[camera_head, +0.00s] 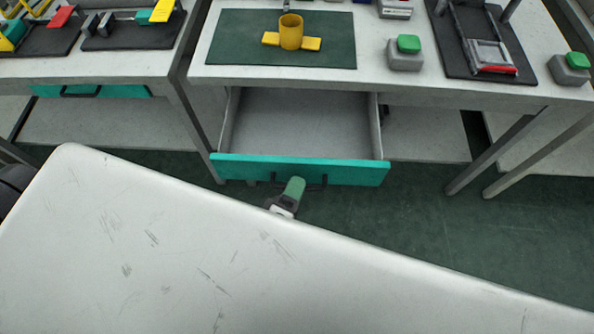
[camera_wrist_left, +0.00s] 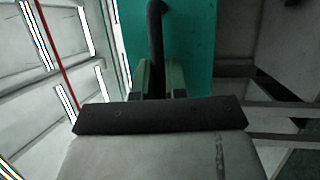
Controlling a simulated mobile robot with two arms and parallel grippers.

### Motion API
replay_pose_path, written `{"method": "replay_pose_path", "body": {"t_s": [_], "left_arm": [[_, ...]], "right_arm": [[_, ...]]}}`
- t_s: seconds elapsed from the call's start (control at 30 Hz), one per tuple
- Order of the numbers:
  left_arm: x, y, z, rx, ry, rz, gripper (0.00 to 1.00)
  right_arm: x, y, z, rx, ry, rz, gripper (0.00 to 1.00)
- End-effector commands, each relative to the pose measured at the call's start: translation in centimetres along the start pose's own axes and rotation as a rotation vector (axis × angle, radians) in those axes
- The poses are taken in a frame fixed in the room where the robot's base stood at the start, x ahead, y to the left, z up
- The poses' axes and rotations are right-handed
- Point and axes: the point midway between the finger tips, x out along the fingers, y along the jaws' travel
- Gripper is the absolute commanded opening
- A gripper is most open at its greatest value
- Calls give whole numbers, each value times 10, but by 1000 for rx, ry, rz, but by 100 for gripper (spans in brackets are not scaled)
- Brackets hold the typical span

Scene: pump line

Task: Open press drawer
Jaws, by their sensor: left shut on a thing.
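The press drawer is pulled out from under the middle table, with its teal front (camera_head: 350,172) standing well forward and its grey interior (camera_head: 300,120) showing empty. My left gripper (camera_head: 293,187) is at the drawer front, its green fingers shut on the black handle (camera_wrist_left: 157,40). In the left wrist view the left gripper (camera_wrist_left: 159,78) has the handle bar between its fingers, against the teal front. My right gripper is not in view.
A yellow part (camera_head: 291,32) stands on a green mat (camera_head: 230,45) on the table above the drawer. A grey box with a green button (camera_head: 408,45) is beside it. Another teal drawer (camera_head: 130,91) at the left is closed. Dark green floor (camera_head: 430,220) lies in front.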

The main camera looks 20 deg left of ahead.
Motion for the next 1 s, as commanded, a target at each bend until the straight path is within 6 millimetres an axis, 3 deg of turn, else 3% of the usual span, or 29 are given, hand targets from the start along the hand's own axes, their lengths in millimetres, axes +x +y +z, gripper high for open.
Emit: {"method": "replay_pose_path", "body": {"t_s": [0.37, 0.4, 0.53, 0.83, 1.0], "left_arm": [[-2, -1, 0, 2, -1, -2, 0], [-2, -1, 0, 2, -1, -2, 19], [-2, 0, 0, 2, -1, -1, 37], [-4, 0, 0, 1, -1, -1, 37], [-26, -2, 1, 1, -2, -4, 37]], "right_arm": [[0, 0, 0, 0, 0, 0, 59], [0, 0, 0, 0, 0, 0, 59], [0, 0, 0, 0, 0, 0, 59], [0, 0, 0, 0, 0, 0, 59], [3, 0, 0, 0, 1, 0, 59]]}}
